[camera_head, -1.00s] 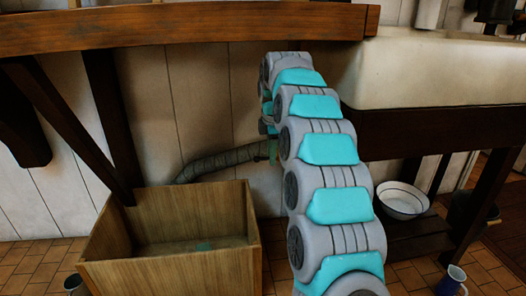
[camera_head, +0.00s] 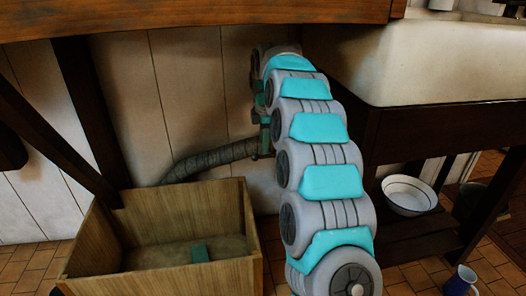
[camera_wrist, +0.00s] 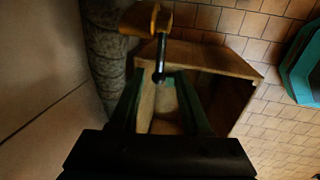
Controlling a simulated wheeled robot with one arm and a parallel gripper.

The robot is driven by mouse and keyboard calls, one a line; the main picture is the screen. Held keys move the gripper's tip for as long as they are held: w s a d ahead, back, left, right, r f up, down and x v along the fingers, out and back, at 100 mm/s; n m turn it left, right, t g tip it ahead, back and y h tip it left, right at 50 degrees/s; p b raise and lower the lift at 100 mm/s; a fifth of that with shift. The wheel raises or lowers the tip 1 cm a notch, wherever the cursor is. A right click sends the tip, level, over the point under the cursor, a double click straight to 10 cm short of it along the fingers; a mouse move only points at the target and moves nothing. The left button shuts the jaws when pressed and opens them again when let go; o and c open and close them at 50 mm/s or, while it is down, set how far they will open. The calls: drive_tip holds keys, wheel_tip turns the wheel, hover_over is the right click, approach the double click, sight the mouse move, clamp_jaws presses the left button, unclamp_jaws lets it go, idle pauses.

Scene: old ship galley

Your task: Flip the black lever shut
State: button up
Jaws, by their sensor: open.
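In the wrist view the black lever (camera_wrist: 161,55) is a thin dark rod with a small round knob, hanging from a brass-coloured fitting (camera_wrist: 146,18). My gripper (camera_wrist: 162,80) is open, with its dark green fingers on either side of the knob in the picture. I cannot tell whether they touch it. In the head view my arm reaches toward the wall beneath the counter and hides my gripper and the lever. A greenish fitting (camera_head: 265,140) shows at the hose's end, partly behind my arm.
A ribbed hose (camera_head: 212,160) runs along the wall to the fitting. The wooden counter (camera_head: 190,20) overhangs. A white basin (camera_head: 408,195) and blue jug (camera_head: 460,280) are at right.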

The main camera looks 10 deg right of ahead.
sight(263, 156)
drive_tip(key=f, duration=0.4)
drive_tip(key=shift+w+f, duration=0.2)
drive_tip(key=shift+w, duration=0.2)
clamp_jaws()
idle(1.0)
